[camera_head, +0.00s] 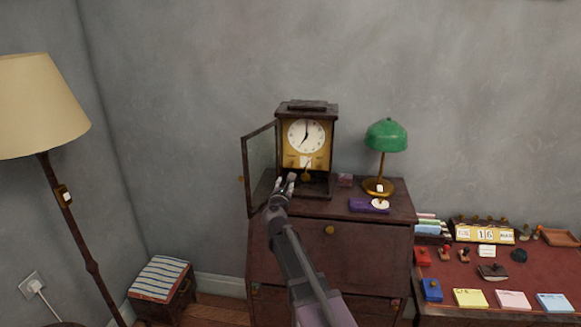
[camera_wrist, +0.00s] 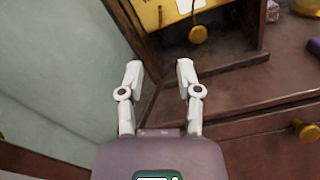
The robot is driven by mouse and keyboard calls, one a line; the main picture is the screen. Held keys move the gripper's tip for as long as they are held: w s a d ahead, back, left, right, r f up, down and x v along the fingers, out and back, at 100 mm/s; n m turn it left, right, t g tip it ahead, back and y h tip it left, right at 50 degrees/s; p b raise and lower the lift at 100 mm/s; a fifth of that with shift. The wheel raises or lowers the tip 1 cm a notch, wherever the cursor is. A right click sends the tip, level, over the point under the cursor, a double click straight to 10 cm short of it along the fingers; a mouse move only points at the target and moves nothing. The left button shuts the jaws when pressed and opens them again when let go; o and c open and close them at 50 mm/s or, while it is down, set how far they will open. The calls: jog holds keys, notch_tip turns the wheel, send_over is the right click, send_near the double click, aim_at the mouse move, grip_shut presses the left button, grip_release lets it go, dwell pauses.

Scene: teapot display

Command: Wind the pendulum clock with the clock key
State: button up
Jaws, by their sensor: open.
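The pendulum clock (camera_head: 308,107) stands upright on the wooden desk, its glass door (camera_head: 260,168) swung open to the left. Its white dial (camera_head: 306,134) reads about seven. The round brass pendulum bob (camera_head: 306,178) hangs below the gold plate and also shows in the wrist view (camera_wrist: 198,34). A small white piece sits at the plate's lower edge; I cannot tell what it is. I cannot make out the clock key for certain. My gripper (camera_head: 285,181) is open and empty, low in front of the clock, beside the open door; its fingers (camera_wrist: 160,68) are apart.
A green lamp (camera_head: 386,135) stands right of the clock. A purple box (camera_head: 362,206) and a pinkish block (camera_head: 345,180) lie on the desk (camera_head: 335,207). A red-topped table (camera_head: 460,284) with stamps and notepads is at right; a floor lamp (camera_head: 42,105) stands left.

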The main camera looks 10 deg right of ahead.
aim_at(291, 165)
jog(key=shift+w, duration=0.15)
jog(key=x, duration=1.3)
jog(key=shift+w+d+f, duration=0.1)
jog(key=shift+w+d, duration=0.05)
jog(key=shift+w, duration=0.1)
grip_shut()
